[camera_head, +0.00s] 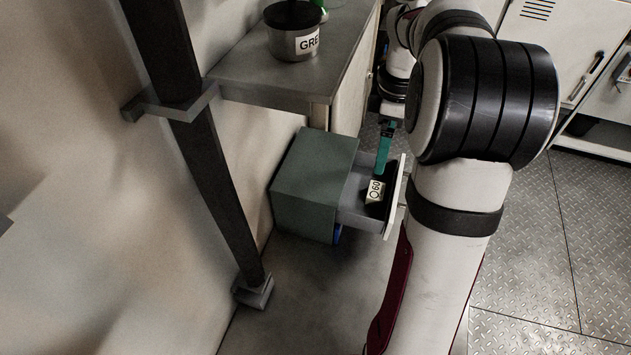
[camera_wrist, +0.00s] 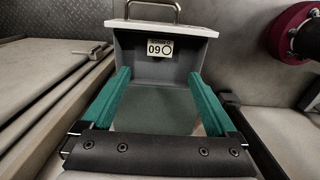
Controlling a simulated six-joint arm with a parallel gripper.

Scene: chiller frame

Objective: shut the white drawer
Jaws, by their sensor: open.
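The white drawer (camera_head: 394,198) stands pulled out of a grey-green cabinet (camera_head: 312,178). Its white front edge also shows at the top of the wrist view (camera_wrist: 192,30), with a metal handle (camera_wrist: 153,4) beyond it. A white label (camera_wrist: 160,48) with dark marks shows inside the drawer, and in the head view (camera_head: 375,192) it sits by something dark. My gripper (camera_wrist: 158,73) is open, its two teal fingers apart with nothing between them. In the head view, a teal finger (camera_head: 384,148) appears over the open drawer. Whether it touches the drawer is unclear.
A grey counter (camera_head: 245,85) with a labelled pot (camera_head: 296,42) stands above and behind the cabinet. A dark post (camera_head: 220,170) rises at left. My arm covers part of the right side. Metal tread-plate floor (camera_head: 530,250) is clear at right. A red-rimmed round part (camera_wrist: 290,30) shows in the wrist view.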

